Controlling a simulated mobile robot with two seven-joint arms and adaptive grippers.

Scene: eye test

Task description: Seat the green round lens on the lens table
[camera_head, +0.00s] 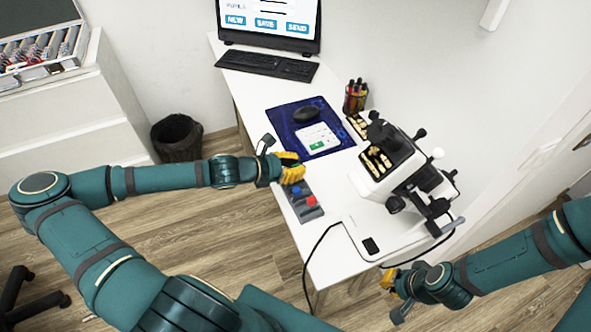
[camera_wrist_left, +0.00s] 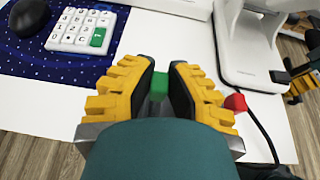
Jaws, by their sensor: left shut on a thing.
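A small green piece (camera_wrist_left: 159,86), which I take to be the green lens, is between the two yellow-backed fingers of my left gripper (camera_wrist_left: 162,90) in the left wrist view. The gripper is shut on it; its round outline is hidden. In the head view my left gripper (camera_head: 292,170) is over the left edge of the white desk, at the far end of a grey tray (camera_head: 292,205), and hides the green piece. A white optical instrument (camera_head: 391,170) stands to the right; I cannot clearly pick out its lens table. My right gripper (camera_head: 392,282) is beyond the desk's right edge; its opening is unclear.
A red block (camera_head: 311,201) and a blue block (camera_head: 297,190) are on the tray. A blue mat (camera_head: 284,125) with mouse and calculator, a pen cup (camera_head: 355,96) and a keyboard (camera_head: 268,65) lie further back.

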